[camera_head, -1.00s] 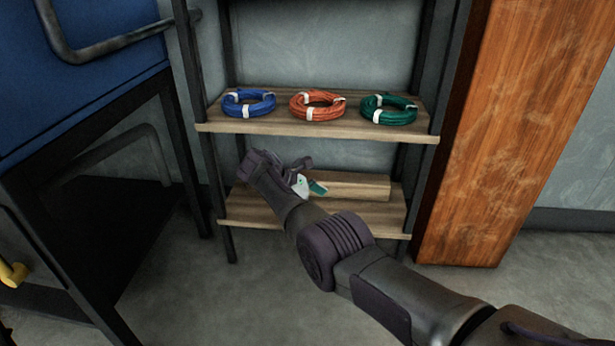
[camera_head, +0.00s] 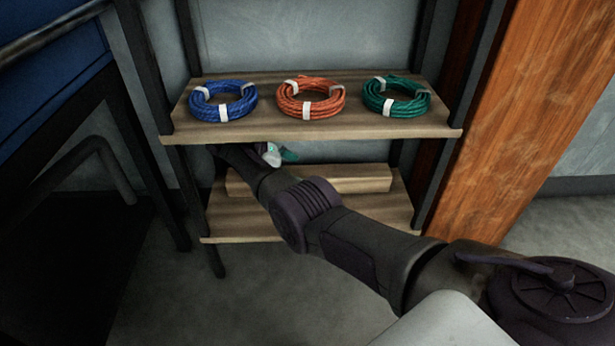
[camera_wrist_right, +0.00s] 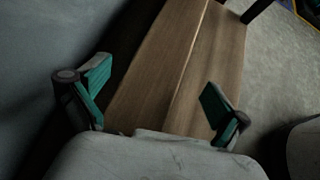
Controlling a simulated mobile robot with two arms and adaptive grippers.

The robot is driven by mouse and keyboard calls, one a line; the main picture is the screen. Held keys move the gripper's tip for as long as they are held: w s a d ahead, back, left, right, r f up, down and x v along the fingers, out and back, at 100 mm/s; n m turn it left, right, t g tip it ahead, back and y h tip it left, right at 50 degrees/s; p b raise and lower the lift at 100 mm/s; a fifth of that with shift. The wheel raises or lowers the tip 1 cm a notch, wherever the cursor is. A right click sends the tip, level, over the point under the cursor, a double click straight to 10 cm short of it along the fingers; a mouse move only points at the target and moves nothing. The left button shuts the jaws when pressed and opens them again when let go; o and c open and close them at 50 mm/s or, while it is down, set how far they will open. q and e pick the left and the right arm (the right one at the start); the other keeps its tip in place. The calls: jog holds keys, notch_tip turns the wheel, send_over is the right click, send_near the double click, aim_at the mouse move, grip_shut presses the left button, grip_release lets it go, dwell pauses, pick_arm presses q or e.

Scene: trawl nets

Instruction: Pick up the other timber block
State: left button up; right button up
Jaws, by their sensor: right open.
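A long pale timber block (camera_head: 350,178) lies lengthwise on the lower wooden shelf (camera_head: 235,222), towards the back. My right forearm crosses in front of its left part. My right gripper (camera_head: 282,154) is at the left end of the block, partly hidden by the upper shelf's edge. In the right wrist view the gripper (camera_wrist_right: 156,78) is open, its two teal fingers apart. The timber block (camera_wrist_right: 155,65) runs away between and beyond them; I cannot tell whether they touch it. My left gripper is not in view.
The upper shelf (camera_head: 260,133) holds a blue rope coil (camera_head: 223,100), an orange coil (camera_head: 311,98) and a green coil (camera_head: 396,97), close above my right gripper. Black posts frame the shelves. A wooden panel (camera_head: 535,110) stands at the right. Grey wall is behind.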

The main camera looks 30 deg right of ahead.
aim_at(307, 172)
jog(key=x, duration=0.3)
jog(key=shift+s+d+f, duration=0.1)
jog(key=shift+d+f, duration=0.1)
jog(key=shift+d, duration=0.1)
jog(key=c, duration=1.8)
jog(key=shift+r, duration=0.1)
grip_shut()
